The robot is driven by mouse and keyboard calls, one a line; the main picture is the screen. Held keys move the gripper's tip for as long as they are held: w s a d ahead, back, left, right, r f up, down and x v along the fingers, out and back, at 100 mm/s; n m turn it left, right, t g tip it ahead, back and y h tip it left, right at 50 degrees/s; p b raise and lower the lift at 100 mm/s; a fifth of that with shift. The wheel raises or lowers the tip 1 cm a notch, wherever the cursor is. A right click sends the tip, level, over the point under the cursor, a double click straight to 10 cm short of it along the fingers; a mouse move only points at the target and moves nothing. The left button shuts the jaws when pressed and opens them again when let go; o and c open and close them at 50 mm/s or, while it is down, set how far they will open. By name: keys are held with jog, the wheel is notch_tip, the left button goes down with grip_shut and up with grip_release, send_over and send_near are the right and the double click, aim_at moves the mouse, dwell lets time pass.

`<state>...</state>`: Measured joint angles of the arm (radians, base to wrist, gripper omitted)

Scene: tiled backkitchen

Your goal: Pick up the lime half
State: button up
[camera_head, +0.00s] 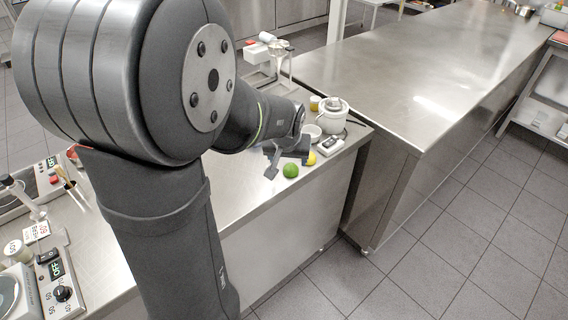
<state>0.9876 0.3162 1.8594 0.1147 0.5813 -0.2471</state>
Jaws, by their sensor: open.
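The lime half (290,171) shows as a small round green thing on the steel counter, close to its front edge. No cut face shows from here. My gripper (287,164) is open, just behind and above the lime half in the picture. One finger is to the left of the lime half and the other is behind it to the right. I cannot tell how high the fingers are above the counter. Nothing shows between them.
A small scale (330,146), a white cup (312,132) and a white juicer (333,115) stand close behind. The counter's front edge (290,204) is near.

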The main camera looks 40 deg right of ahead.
aim_at(291, 166)
jog(key=shift+d+x, duration=0.15)
jog(key=shift+x, duration=1.3)
jog(key=shift+d+x, duration=0.2)
jog(key=shift+x, duration=1.3)
jog(key=shift+s+r, duration=0.1)
jog(key=shift+c, duration=0.2)
jog(key=c, duration=1)
